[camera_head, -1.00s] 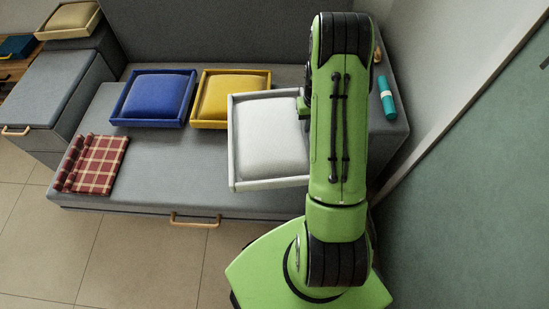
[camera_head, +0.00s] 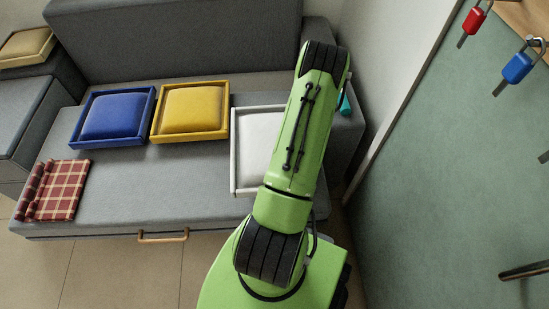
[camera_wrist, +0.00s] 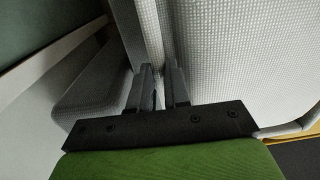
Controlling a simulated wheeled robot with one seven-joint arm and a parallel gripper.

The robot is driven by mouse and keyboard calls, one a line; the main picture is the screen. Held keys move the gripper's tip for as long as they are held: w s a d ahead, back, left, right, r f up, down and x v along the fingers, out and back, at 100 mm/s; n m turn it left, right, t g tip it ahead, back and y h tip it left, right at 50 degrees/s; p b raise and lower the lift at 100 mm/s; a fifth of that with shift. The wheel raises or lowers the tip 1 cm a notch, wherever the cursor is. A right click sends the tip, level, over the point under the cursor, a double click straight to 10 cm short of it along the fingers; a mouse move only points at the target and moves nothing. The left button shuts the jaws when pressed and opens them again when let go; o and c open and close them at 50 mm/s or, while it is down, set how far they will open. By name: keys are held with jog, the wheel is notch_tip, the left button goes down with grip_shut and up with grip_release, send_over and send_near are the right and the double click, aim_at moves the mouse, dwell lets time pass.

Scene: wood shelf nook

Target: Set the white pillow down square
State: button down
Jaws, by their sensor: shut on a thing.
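The white pillow (camera_head: 262,138) sits in a pale square tray-like frame (camera_head: 234,165), to the right of the yellow pillow on the bench side. Its right part is hidden behind my arm. In the wrist view, the white pillow (camera_wrist: 245,50) fills the right side, with the frame's rim (camera_wrist: 150,30) beside it. My gripper (camera_wrist: 158,82) is shut on that rim at the pillow's side. My arm hides the gripper in the head view. I cannot tell whether the frame touches the seat or hangs just above it.
The yellow pillow (camera_head: 195,108) and blue pillow (camera_head: 115,115) sit in matching frames along the grey bench (camera_head: 150,190). A folded red plaid cloth (camera_head: 60,190) lies front left. A teal object (camera_head: 345,104) is at the right end, near the wall. Padlocks (camera_head: 517,67) hang at right.

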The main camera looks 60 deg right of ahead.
notch_tip(320, 180, down, 10)
jog(key=b, duration=0.3)
jog(key=shift+r, duration=0.15)
jog(key=c, duration=1.1)
grip_release()
